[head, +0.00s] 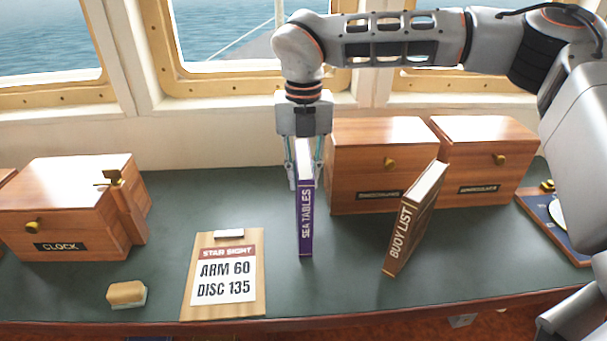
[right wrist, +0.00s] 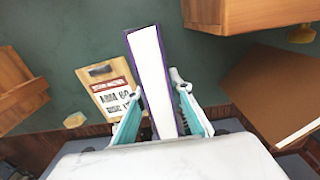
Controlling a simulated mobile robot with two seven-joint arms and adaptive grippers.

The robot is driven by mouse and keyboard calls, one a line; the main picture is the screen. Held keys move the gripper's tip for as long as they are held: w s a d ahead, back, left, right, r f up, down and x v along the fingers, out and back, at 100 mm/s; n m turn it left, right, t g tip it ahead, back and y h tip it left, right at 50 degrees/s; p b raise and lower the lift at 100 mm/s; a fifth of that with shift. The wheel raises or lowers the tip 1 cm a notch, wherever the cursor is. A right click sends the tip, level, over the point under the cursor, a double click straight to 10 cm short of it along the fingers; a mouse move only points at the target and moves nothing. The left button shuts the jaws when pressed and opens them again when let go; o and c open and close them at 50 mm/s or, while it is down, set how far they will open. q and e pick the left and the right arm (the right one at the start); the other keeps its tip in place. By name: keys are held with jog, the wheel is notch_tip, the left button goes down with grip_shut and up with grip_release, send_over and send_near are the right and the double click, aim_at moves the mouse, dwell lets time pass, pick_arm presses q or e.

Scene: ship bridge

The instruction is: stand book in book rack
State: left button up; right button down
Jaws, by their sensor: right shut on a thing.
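The purple book "Sea Tables" (head: 306,222) is upright with its spine toward me, over the middle of the green counter. My right gripper (head: 304,180) comes from above and is shut on its upper part. The right wrist view shows the white page edge of the held book (right wrist: 150,65) between the two fingers (right wrist: 160,108). I cannot tell whether its lower end touches the counter. The brown book "Buoy List" (head: 412,222) stands tilted to the right, apart from the gripper. I see no book rack that I can make out. My left gripper is not in view.
Two wooden boxes (head: 375,150) (head: 490,150) stand behind the books. A clipboard (head: 222,310) reading "Star Sight" and a small sponge-like block (head: 127,294) lie left of the held book. A wooden "Clock" box (head: 65,205) stands farther left. Green counter (head: 215,195) is clear behind the clipboard.

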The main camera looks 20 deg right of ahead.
jog(key=c, duration=1.8)
grip_release()
jog(key=shift+f, duration=0.15)
